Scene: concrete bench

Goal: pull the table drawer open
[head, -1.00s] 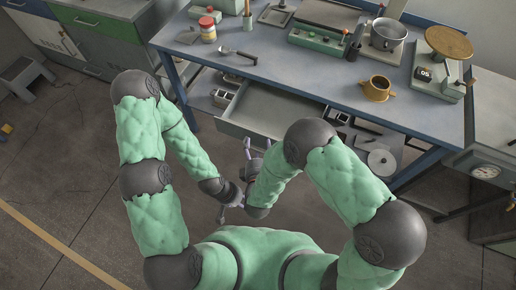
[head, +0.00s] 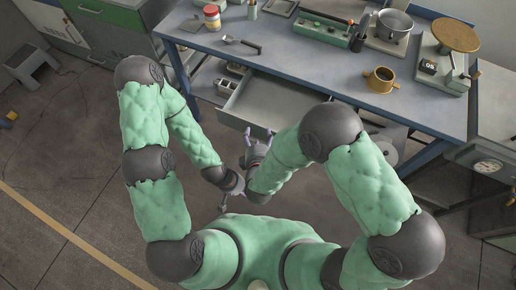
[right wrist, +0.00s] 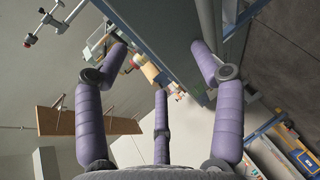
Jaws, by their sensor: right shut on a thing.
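The table drawer (head: 268,104) is open partway under the front edge of the blue bench (head: 300,62), and its grey inside looks empty. My right gripper (head: 258,133) is at the drawer's front, its purple fingers pointing at it. In the right wrist view, its fingers (right wrist: 165,75) stand around a dark grey-green panel that looks like the drawer front. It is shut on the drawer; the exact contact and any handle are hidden. My left gripper (head: 224,206) hangs low beside my right forearm, mostly hidden and apart from the drawer.
On the bench stand a brass-coloured mug (head: 381,80), a pot (head: 394,25), a scale (head: 446,60) and a red-lidded jar (head: 212,16). Small items sit on a lower shelf beside the drawer.

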